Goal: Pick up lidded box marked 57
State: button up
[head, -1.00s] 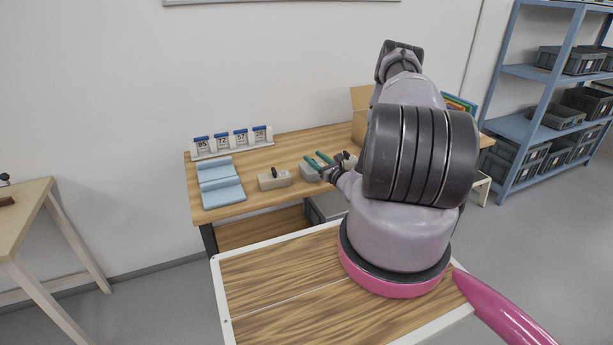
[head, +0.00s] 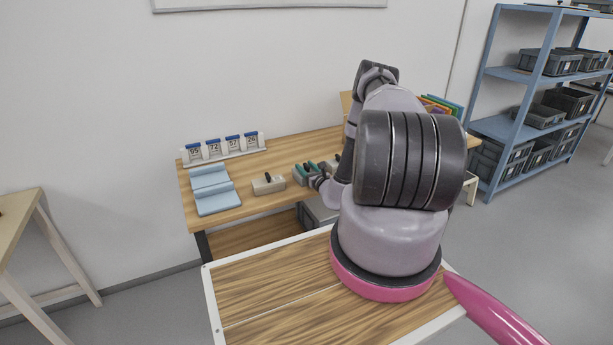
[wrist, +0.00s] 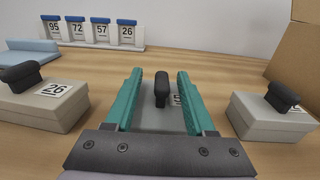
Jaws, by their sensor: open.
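A grey lidded box (wrist: 162,121) with a black knob stands between my gripper's fingers in the wrist view. Its label is mostly hidden by the right finger; only a "5" shows. My gripper (wrist: 160,78) is open, with one teal finger on each side of the knob, not closed on it. In the head view, my gripper (head: 307,168) is at the middle box on the table, which is largely hidden there.
A box marked 26 (wrist: 42,108) stands to the left. Another knobbed box (wrist: 270,120) stands close on the right. Behind are a rack (wrist: 100,42) with numbered tags and a blue cradle (head: 214,190). A cardboard box (wrist: 294,65) is at the right.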

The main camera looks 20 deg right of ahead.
jog(key=shift+w+r, duration=0.1)
jog(key=shift+w, duration=1.35)
grip_shut()
jog(key=shift+r, duration=0.1)
